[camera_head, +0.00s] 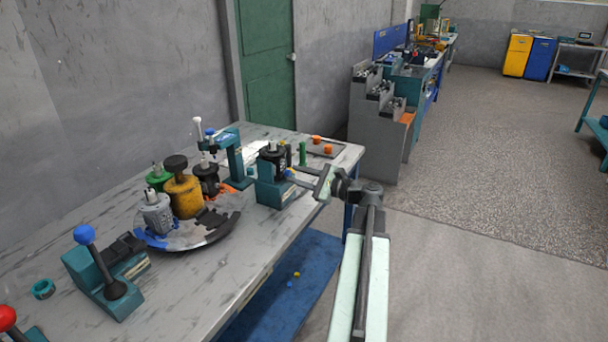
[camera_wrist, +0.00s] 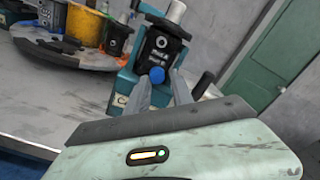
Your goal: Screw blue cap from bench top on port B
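The black motor (camera_head: 272,160) stands upright in a teal holder (camera_head: 268,192) near the bench's front edge. In the wrist view the motor (camera_wrist: 160,48) has white port lettering and a silver shaft on top. A blue cap (camera_wrist: 156,75) is at the motor's lower front, below the lettering; it also shows in the head view (camera_head: 290,172). My gripper (camera_wrist: 159,80) points at the motor, its two fingers apart with the cap between their tips. I cannot tell whether both fingers touch the cap or how far it sits in the port.
A round tray (camera_head: 215,236) with several motors stands to the left. A teal press (camera_head: 233,155) and a tray with orange parts (camera_head: 325,150) are behind. A blue-knobbed lever (camera_head: 86,236) is at the near left. Small blue and yellow pieces (camera_head: 293,279) lie below the bench.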

